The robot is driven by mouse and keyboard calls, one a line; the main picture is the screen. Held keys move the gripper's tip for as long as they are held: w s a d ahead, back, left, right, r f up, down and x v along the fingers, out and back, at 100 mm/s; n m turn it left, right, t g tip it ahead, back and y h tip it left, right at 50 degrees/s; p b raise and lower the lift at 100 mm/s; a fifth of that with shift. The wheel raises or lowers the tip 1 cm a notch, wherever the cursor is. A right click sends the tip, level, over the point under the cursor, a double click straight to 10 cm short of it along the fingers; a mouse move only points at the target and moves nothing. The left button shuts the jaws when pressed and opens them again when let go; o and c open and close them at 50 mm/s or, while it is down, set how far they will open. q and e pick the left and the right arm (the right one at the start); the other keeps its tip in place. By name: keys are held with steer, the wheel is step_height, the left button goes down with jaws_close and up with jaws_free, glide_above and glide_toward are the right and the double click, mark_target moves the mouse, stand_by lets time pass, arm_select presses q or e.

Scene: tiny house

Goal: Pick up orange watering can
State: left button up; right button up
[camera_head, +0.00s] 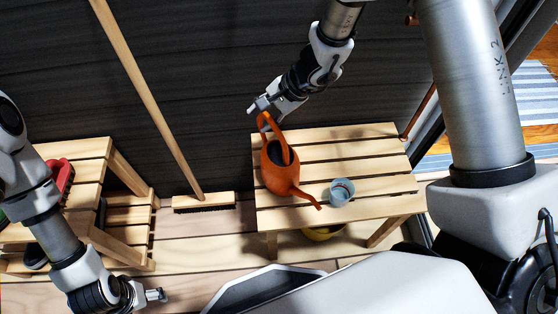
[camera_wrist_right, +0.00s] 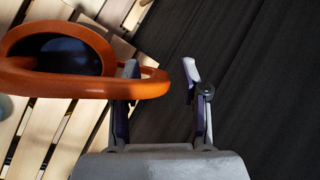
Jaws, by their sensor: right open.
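An orange watering can (camera_head: 279,176) stands on a slatted wooden bench (camera_head: 368,155), its spout pointing to the lower right and its handle loop toward the back. My right gripper (camera_head: 262,107) is at the back end of the handle. In the right wrist view the gripper (camera_wrist_right: 160,78) is open, and the handle (camera_wrist_right: 140,88) reaches the left finger and overlaps it; the right finger stands apart over dark background. I cannot tell whether the handle is fully between the fingers. My left gripper (camera_head: 156,295) is low at the left, away from the can; its jaws are too small to read.
A light blue cup (camera_head: 341,192) stands on the bench close to the spout. A yellow bowl (camera_head: 322,233) is under the bench. A broom (camera_head: 205,202) leans on the dark wall to the left. A wooden shelf (camera_head: 80,150) with a red item stands at the far left.

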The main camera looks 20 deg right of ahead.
steer(key=shift+a+f, duration=0.15)
steer(key=shift+f, duration=0.05)
jaws_close()
steer(key=shift+r, duration=0.1)
steer(key=shift+r, duration=0.15)
